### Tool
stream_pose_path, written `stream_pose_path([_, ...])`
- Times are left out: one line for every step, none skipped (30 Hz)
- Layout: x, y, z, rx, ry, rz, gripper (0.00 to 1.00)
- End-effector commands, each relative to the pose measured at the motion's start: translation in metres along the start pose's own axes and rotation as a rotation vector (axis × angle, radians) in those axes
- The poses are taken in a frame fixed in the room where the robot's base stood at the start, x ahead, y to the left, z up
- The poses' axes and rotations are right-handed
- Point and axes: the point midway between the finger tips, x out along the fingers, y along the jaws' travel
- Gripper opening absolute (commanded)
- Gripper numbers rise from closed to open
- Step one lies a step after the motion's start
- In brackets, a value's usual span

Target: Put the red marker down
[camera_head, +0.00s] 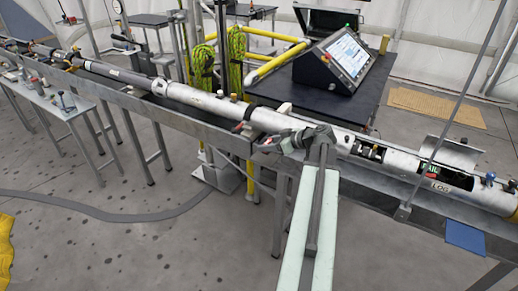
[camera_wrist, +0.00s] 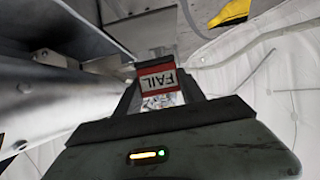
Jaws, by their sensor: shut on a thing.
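The red marker (camera_wrist: 158,80) is a small red block with a white label that reads FAIL, upside down in the wrist view. My gripper (camera_wrist: 160,92) is shut on it, with one dark finger on each side. In the head view my gripper (camera_head: 268,145) is at the front side of the long grey tube (camera_head: 205,101), near its middle. The marker cannot be made out clearly there. In the wrist view a pale, crinkled patch shows just below the marker between the fingers.
The tube lies along a metal bench (camera_head: 190,122). To the right are an open tube section with a red and green tag (camera_head: 432,171) and a LOG label (camera_head: 441,187). A dark table (camera_head: 310,100) with a screen console (camera_head: 345,55) stands behind. A blue pad (camera_head: 465,237) hangs at the right.

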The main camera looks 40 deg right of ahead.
Motion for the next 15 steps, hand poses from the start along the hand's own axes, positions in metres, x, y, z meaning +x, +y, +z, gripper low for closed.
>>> stream_pose_path([0.002,0.002,0.000,0.000,0.000,0.000,0.07])
stream_pose_path([0.004,0.004,0.000,0.000,0.000,0.001,0.07])
stream_pose_path([0.007,0.005,0.010,0.002,0.000,0.004,0.07])
stream_pose_path([0.010,0.006,0.018,0.003,0.000,0.006,0.07])
stream_pose_path([0.012,0.007,0.025,0.004,0.000,0.008,0.07])
stream_pose_path([0.015,0.007,0.032,0.005,0.000,0.009,0.07])
stream_pose_path([0.017,0.008,0.035,0.005,0.000,0.009,0.07])
stream_pose_path([0.018,0.007,0.037,0.004,0.000,0.009,0.07])
stream_pose_path([0.018,0.007,0.036,0.004,0.000,0.007,0.07])
stream_pose_path([0.018,0.006,0.035,0.003,0.000,0.006,0.07])
stream_pose_path([0.018,0.006,0.033,0.002,0.000,0.005,0.07])
stream_pose_path([0.018,0.005,0.031,0.002,0.000,0.003,0.07])
stream_pose_path([0.019,0.005,0.031,0.001,0.000,0.002,0.07])
stream_pose_path([0.019,0.004,0.031,0.001,0.000,0.002,0.07])
stream_pose_path([0.019,0.004,0.030,0.001,0.000,0.001,0.07])
